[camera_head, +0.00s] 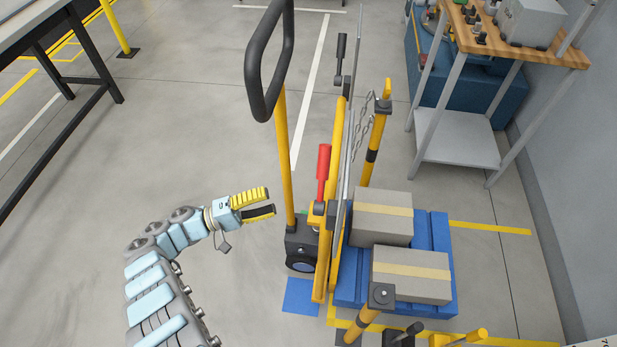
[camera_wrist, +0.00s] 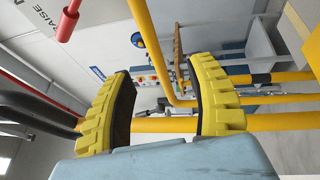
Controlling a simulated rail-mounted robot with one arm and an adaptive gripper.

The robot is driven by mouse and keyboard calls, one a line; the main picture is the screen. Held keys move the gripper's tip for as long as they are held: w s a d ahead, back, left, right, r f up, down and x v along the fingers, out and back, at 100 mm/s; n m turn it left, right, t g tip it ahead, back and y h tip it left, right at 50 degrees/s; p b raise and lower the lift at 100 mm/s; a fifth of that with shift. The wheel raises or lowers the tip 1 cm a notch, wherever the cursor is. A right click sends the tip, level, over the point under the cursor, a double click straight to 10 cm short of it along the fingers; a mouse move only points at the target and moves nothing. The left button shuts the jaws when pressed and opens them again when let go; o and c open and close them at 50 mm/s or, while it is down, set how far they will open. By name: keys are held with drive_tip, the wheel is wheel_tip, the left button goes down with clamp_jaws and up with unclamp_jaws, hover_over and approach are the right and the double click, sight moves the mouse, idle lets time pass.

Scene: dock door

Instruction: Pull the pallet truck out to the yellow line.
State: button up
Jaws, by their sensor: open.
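The pallet truck has a black loop handle (camera_head: 270,60), a yellow shaft (camera_head: 283,160) and a dark wheeled body (camera_head: 300,246). A blue pallet (camera_head: 440,245) with two grey taped boxes (camera_head: 382,218) is right of it; whether forks are under it is hidden. My gripper (camera_head: 268,201) is open and empty, left of the shaft and well below the loop, apparently apart from both. In the wrist view its yellow ridged fingers (camera_wrist: 160,85) are spread, with yellow bars behind them. A yellow line (camera_head: 490,228) lies right of the pallet; another runs along the bottom (camera_head: 500,342).
A yellow barrier (camera_head: 326,260) with a red grip (camera_head: 323,165) stands between truck body and boxes. Yellow posts (camera_head: 375,145) and a chain are close by. A wood-topped bench (camera_head: 510,45) stands upper right, a dark-legged table (camera_head: 75,65) upper left.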

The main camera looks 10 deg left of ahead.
drive_tip(key=r, duration=0.2)
drive_tip(key=p, duration=0.6)
approach(331, 178)
drive_tip(key=x, duration=0.3)
drive_tip(key=f+x, duration=0.1)
drive_tip(key=x, duration=0.3)
drive_tip(key=w+x, duration=0.1)
drive_tip(key=x, duration=0.2)
drive_tip(key=shift+d+f, duration=0.1)
drive_tip(key=shift+f, duration=0.1)
clamp_jaws()
